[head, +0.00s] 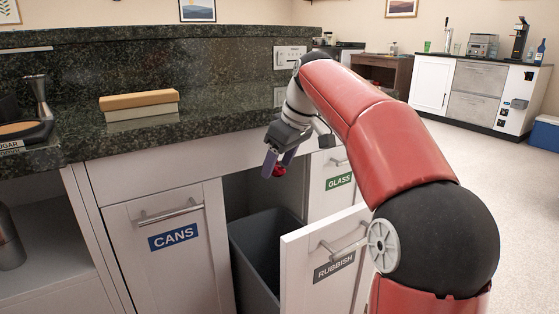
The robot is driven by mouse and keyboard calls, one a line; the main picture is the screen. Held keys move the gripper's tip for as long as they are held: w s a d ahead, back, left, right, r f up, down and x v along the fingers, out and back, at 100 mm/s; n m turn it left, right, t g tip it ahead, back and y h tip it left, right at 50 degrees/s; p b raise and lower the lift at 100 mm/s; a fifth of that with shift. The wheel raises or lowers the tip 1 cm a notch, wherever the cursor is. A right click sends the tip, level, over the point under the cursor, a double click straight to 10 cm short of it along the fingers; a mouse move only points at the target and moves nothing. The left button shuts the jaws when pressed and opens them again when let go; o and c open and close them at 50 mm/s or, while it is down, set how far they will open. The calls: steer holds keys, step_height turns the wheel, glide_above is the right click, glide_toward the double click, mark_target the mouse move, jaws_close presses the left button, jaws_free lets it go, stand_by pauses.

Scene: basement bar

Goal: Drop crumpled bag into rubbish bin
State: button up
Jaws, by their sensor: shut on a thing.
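My gripper (279,161) is in the head view, pointing down in front of the counter edge. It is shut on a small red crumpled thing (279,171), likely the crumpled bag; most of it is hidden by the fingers. The rubbish bin (262,240) is a dark grey bin behind a pulled-out white front labelled RUBBISH (318,262). The gripper and the red thing are above the open bin, toward its back in the picture. The bottom of the bin is hidden.
A closed front labelled CANS (172,240) is left of the bin; one labelled GLASS (338,183) is right, behind it. The dark granite counter (215,135) overhangs them and bears a tan-topped block (139,101). Open floor (500,230) lies at the right.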

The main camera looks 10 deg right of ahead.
steer(key=shift+f+b, duration=0.3)
steer(key=shift+f, duration=0.35)
steer(key=o, duration=1)
steer(key=p+v, duration=0.2)
steer(key=v, duration=0.6)
steer(key=shift+p, duration=0.3)
